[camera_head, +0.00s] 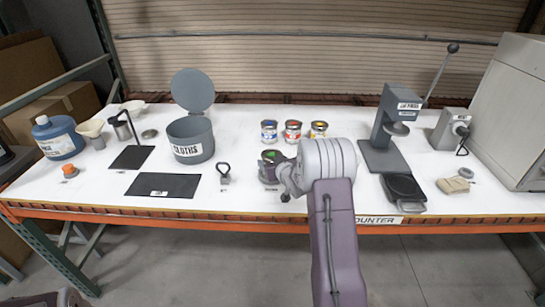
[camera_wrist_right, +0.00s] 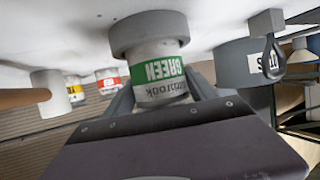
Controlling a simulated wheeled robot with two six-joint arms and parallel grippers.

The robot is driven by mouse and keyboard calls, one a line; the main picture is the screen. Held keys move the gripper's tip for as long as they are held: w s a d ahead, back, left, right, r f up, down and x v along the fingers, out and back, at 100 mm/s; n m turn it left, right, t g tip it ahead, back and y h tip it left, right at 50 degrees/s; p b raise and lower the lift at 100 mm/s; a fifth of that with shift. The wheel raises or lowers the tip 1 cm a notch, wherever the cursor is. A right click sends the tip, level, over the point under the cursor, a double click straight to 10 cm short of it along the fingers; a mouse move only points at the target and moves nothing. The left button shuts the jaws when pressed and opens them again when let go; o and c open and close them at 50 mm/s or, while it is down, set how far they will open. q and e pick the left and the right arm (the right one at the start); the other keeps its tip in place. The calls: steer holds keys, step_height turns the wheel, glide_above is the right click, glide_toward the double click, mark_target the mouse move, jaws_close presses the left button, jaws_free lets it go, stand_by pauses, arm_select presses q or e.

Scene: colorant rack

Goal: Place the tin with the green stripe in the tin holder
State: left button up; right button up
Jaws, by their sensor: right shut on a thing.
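The tin with the green stripe (camera_wrist_right: 158,72) is upright between the fingers of my right gripper (camera_wrist_right: 160,93), which is shut on it. The right wrist view is upside down. The tin's base is at the round grey tin holder (camera_wrist_right: 128,36) and looks set within its ring; whether it rests on the bottom is hidden. In the head view the green tin (camera_head: 272,155) shows over the dark holder (camera_head: 266,173) near the counter's front. My right gripper (camera_head: 284,184) partly covers them from the right. My left gripper is not in view.
Blue, red and yellow tins (camera_head: 293,130) stand behind on the white counter (camera_head: 245,122). A small stand with a black loop (camera_head: 224,174) is left of the holder, beside a black mat (camera_head: 163,186). A grey lever press (camera_head: 385,140) stands right, a cloths bin (camera_head: 190,139) left.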

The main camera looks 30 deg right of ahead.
steer(key=shift+w+f, duration=0.1)
steer(key=shift+f, duration=0.35)
steer(key=shift+f, duration=0.1)
steer(key=o, duration=1.7)
steer(key=shift+c, duration=0.2)
steer(key=shift+r, duration=0.3)
steer(key=v, duration=1.2)
